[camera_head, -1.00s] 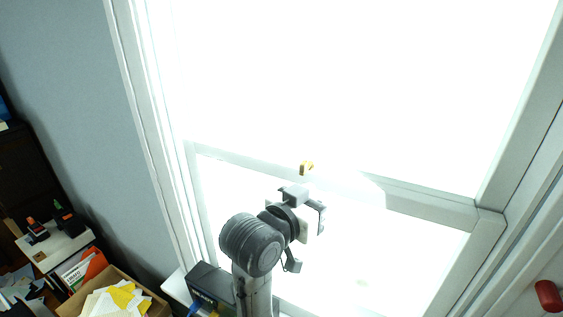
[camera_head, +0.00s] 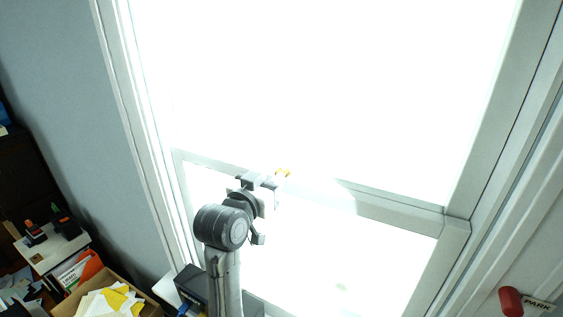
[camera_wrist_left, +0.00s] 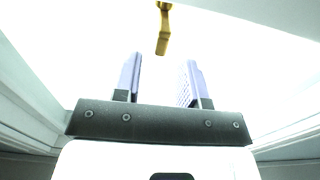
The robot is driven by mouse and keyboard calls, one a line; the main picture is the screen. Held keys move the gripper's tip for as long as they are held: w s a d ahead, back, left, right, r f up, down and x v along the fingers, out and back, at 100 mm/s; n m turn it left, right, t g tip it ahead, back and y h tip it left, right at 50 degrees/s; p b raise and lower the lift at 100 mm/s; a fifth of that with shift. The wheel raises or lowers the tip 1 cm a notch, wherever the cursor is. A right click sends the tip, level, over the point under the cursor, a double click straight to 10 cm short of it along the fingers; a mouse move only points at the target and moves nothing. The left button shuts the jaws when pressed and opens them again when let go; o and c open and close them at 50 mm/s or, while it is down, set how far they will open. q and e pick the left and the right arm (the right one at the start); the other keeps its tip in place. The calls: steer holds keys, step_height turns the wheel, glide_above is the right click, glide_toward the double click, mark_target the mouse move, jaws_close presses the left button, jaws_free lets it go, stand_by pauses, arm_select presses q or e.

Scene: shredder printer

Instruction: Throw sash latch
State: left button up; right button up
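The sash latch is a small yellow-brass lever (camera_head: 283,172) on the window's horizontal meeting rail (camera_head: 385,206) in the head view. In the left wrist view the latch (camera_wrist_left: 163,30) hangs near the top centre, beyond the fingertips and roughly between their lines. My left gripper (camera_head: 262,180) is just left of the latch in the head view. Its two fingers (camera_wrist_left: 161,75) are apart with nothing between them, and there is a visible gap to the latch. My right gripper is in neither view.
Bright window panes fill most of the view, framed by a left jamb (camera_head: 135,110) and a right stile (camera_head: 487,110). A box of papers (camera_head: 105,300) and a cluttered white stand (camera_head: 50,250) are at lower left. A red handle (camera_head: 511,301) is at lower right.

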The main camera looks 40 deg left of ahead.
arm_select(q)
steer(key=w+p, duration=0.1)
steer(key=w, duration=0.2)
steer(key=w+a, duration=0.1)
steer(key=w, duration=0.2)
steer(key=shift+w+a+p, duration=0.1)
steer(key=shift+w+p, duration=0.05)
steer(key=shift+p, duration=0.25)
steer(key=shift+c, duration=0.2)
jaws_close()
